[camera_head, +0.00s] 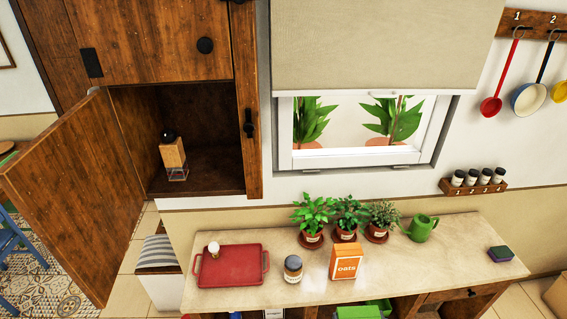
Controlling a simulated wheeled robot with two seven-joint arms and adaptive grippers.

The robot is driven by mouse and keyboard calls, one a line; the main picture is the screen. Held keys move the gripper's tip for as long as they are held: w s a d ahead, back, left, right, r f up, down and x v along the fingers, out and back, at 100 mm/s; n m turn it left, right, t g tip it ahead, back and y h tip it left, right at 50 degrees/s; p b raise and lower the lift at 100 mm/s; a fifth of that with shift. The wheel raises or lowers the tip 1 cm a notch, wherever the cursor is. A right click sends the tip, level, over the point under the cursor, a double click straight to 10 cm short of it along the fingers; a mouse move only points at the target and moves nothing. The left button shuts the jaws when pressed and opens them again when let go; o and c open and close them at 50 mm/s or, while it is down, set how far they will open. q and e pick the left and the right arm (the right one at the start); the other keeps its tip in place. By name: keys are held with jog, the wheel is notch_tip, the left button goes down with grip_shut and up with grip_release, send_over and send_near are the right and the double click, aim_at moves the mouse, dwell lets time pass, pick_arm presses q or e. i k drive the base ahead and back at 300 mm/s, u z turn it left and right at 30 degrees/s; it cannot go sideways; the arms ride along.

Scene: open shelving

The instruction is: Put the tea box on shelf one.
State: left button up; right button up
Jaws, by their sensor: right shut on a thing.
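I cannot make out a tea box for sure. A green box-like thing (358,312) shows at the bottom edge, under the counter, cut off by the frame; its label cannot be read. A second green thing (380,305) lies just right of it. No shelf marked one can be told apart. The open wall cupboard (205,186) at the left holds a wooden mill-like item with a black knob (173,153). Neither of my grippers can be made out in this view, and what either holds is hidden.
The counter (450,245) bears a red tray (232,268), a jar (293,269), an orange oats box (346,262), several potted plants (349,216), a green watering can (421,228) and a sponge (500,253). The cupboard door (75,195) stands open. The counter's right part is mostly clear.

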aim_at(221, 161)
jog(key=z, duration=1.15)
jog(key=k, duration=0.75)
jog(key=u, duration=1.3)
